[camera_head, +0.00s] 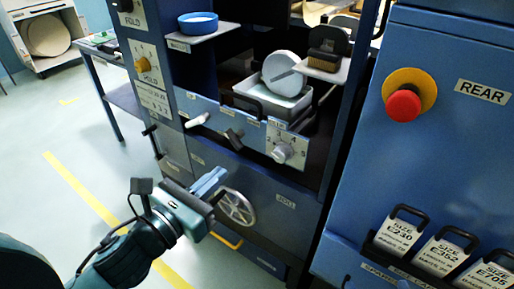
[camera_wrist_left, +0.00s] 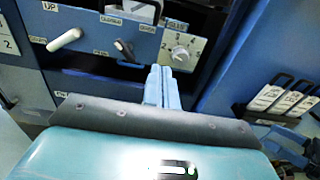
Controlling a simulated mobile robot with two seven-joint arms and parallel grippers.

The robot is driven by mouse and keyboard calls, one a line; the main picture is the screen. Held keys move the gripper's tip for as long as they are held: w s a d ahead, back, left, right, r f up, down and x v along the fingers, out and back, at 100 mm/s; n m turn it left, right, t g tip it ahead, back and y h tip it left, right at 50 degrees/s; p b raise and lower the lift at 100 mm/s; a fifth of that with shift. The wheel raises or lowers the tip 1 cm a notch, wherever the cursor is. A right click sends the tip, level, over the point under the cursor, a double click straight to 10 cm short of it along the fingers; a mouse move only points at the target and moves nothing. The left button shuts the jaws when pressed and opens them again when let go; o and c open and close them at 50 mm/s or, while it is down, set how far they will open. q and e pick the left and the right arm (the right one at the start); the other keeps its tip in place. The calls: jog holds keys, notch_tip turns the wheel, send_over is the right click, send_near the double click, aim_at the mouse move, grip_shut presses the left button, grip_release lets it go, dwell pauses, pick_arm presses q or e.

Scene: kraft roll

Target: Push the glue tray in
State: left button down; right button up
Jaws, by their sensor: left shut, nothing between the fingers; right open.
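The glue tray (camera_head: 292,106) is a white open tray in the bay of the blue machine, with a dark handle along its front and a white roller (camera_head: 284,70) standing in or just behind it. How far the tray sticks out is hard to tell. A white part that may be the tray (camera_wrist_left: 138,10) is cut off at the top of the left wrist view. My left gripper (camera_head: 217,178) is shut and empty, in front of the lower panel beside the handwheel, below and left of the tray. Its fingers (camera_wrist_left: 161,82) point at the panel in the wrist view.
Below the tray is a control panel (camera_head: 217,119) with levers and a numbered knob (camera_head: 282,152). A metal handwheel (camera_head: 236,207) is on the lower panel. A red emergency button (camera_head: 403,106) and several size cards are at right. Open floor lies at left.

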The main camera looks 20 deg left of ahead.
aim_at(265, 133)
pick_arm(q)
jog(key=x, duration=1.3)
jog(key=shift+w+d+f, duration=0.1)
jog(key=shift+w, duration=0.25)
jog(key=shift+w, duration=0.1)
